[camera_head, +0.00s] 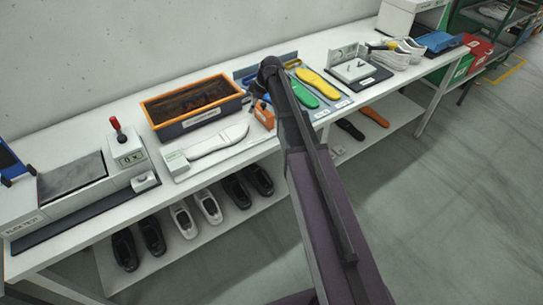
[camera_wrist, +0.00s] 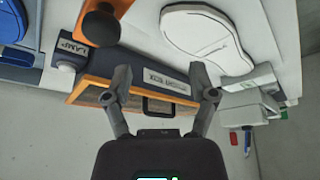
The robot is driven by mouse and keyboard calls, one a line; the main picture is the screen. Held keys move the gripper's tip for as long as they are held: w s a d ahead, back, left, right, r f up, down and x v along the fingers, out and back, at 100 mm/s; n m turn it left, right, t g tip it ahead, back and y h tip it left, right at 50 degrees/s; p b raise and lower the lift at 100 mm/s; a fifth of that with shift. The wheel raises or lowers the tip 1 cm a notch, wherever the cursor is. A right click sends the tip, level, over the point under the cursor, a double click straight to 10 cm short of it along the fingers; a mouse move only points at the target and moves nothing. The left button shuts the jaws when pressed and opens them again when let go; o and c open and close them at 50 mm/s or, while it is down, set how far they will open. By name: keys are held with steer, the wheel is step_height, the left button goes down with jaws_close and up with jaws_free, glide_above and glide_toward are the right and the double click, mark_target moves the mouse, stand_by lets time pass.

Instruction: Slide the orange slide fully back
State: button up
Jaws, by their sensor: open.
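The orange slide (camera_head: 262,115) stands at the right end of a white foot-shaped measuring board (camera_head: 218,140), beside my arm and partly hidden by it. In the wrist view, an orange piece (camera_wrist: 118,8) with a dark round knob shows at the top left, near the white foot shape (camera_wrist: 205,35); it looks like the same slide. My gripper (camera_wrist: 163,88) is open and empty. Its fingers are spread over the labelled front of the orange-rimmed bin, apart from the slide. In the head view my arm hides the fingertips.
The orange-rimmed bin (camera_head: 160,124) stands behind the measuring board. Green insoles (camera_head: 303,94) and yellow insoles (camera_head: 318,83) lie on a blue tray to the right. A red-knobbed box (camera_head: 126,150) stands at left. Shoes sit on the lower shelf (camera_head: 215,225).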

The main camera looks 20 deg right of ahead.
steer(key=shift+p+v, duration=5.5)
steer(key=shift+v, duration=0.85)
steer(key=s+a+f+m+h+b, duration=0.1)
steer(key=s+f+m+b, duration=0.2)
steer(key=s, duration=0.5)
steer(key=s+a+f+m+g+h+b, duration=0.1)
steer(key=s+f+m+b, duration=0.3)
steer(key=s, duration=0.4)
steer(key=s+a+f+m+g+h+b, duration=0.1)
steer(key=s+a+f+m+b, duration=0.2)
steer(key=s, duration=0.6)
steer(key=shift+f+m+h+b, duration=0.4)
steer(key=shift+f+m+b, duration=0.4)
steer(key=shift+f, duration=0.5)
steer(key=shift+s+d+m, duration=0.1)
steer(key=shift+s+m, duration=0.4)
steer(key=shift+s, duration=0.3)
